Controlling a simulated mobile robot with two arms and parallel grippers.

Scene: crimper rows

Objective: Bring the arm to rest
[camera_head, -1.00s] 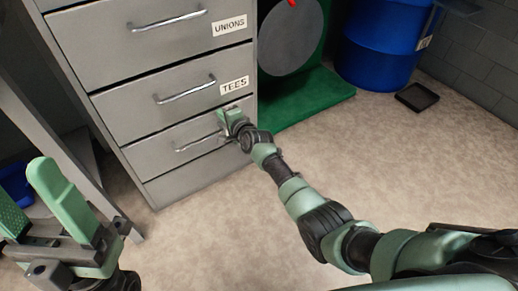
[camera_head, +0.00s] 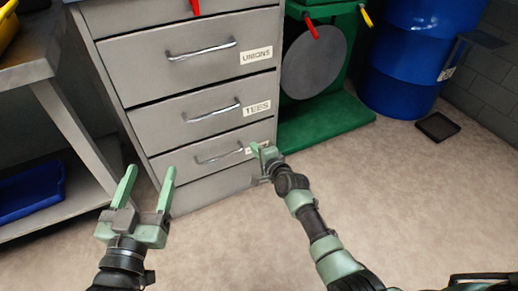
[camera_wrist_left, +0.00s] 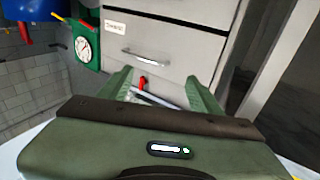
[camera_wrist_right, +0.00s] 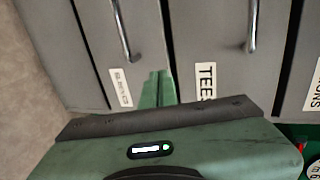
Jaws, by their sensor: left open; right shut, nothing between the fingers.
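My left gripper (camera_head: 149,172) is open and empty, fingers pointing up, in front of the grey drawer cabinet (camera_head: 118,92) in the head view. Its spread fingers also show in the left wrist view (camera_wrist_left: 158,78). My right gripper (camera_head: 261,148) is shut with nothing in it, close to the lowest labelled drawer. It partly covers that drawer's label; I cannot tell whether it touches the front. In the right wrist view its fingers are together (camera_wrist_right: 158,78), between two drawer labels. The drawers look shut, including the UNIONS drawer (camera_head: 215,65) and TEES drawer (camera_head: 180,128).
A metal bench (camera_head: 40,72) with a blue bin (camera_head: 30,192) on its lower shelf stands at left. A green stand (camera_head: 330,120) with a grey disc (camera_head: 313,62), a blue drum (camera_head: 405,75) and a black tray (camera_head: 437,127) stand right. The floor in front is clear.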

